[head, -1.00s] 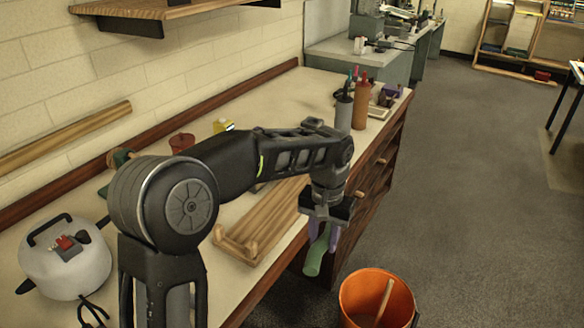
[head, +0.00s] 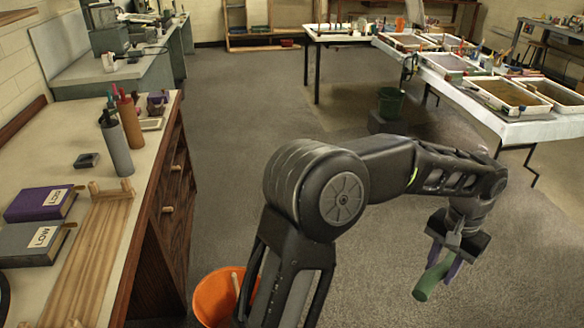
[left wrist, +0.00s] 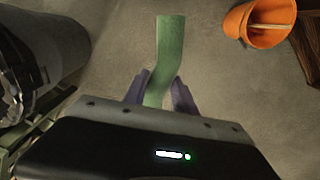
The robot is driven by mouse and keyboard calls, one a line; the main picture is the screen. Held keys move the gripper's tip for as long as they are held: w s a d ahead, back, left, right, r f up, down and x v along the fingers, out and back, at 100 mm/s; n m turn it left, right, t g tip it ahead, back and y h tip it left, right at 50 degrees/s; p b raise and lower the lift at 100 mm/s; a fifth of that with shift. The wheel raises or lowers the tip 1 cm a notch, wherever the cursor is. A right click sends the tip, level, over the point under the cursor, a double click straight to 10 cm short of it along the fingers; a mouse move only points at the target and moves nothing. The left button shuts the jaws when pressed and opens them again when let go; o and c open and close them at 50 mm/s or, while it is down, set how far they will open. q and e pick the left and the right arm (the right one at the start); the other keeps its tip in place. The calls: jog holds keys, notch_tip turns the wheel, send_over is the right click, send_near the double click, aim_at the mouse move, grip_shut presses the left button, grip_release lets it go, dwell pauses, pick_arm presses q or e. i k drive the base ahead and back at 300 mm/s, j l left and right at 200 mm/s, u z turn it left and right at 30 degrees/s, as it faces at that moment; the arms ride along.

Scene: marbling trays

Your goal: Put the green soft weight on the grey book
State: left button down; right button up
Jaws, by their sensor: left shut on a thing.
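The green soft weight (head: 432,279) hangs in the air over the grey floor, shut between the purple fingers of my left gripper (head: 444,262). In the left wrist view the green soft weight (left wrist: 169,55) sticks out beyond the fingertips of the left gripper (left wrist: 160,92) and looks slightly bent. The grey book (head: 30,245) lies flat on the workbench at the far left, far from the gripper, with a white label on its cover. My right gripper is in neither view.
A purple book (head: 40,203) lies behind the grey one, and a wooden board (head: 92,250) runs beside them. An orange bucket (head: 214,298) stands on the floor by the bench. A white table (head: 510,132) with marbling trays is at the right. The floor between is mostly clear.

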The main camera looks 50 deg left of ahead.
aim_at(49, 236)
jog(key=z, duration=0.4)
jog(key=i+u, duration=0.4)
jog(key=i, duration=0.15)
jog(key=i+l+u, duration=0.1)
jog(key=i+u, duration=0.3)
jog(key=i+j+u, duration=0.25)
jog(key=i+u, duration=0.5)
jog(key=i, duration=0.3)
jog(key=i+u, duration=0.4)
jog(key=i+l+u, duration=0.35)
jog(key=i, duration=0.25)
jog(key=i+j+u, duration=0.1)
jog(key=i+u, duration=0.25)
jog(key=i+l+u, duration=0.1)
jog(key=i+u, duration=0.25)
jog(key=i, duration=0.2)
jog(key=i+l+u, duration=0.2)
jog(key=i+u, duration=0.15)
jog(key=i+j+u, duration=0.15)
jog(key=u, duration=0.3)
jog(key=i+u, duration=0.6)
jog(key=u, duration=0.3)
jog(key=i+l+u, duration=0.1)
jog(key=i+u, duration=0.15)
jog(key=u, duration=0.2)
jog(key=i+u, duration=0.5)
jog(key=i, duration=0.35)
jog(key=z, duration=0.25)
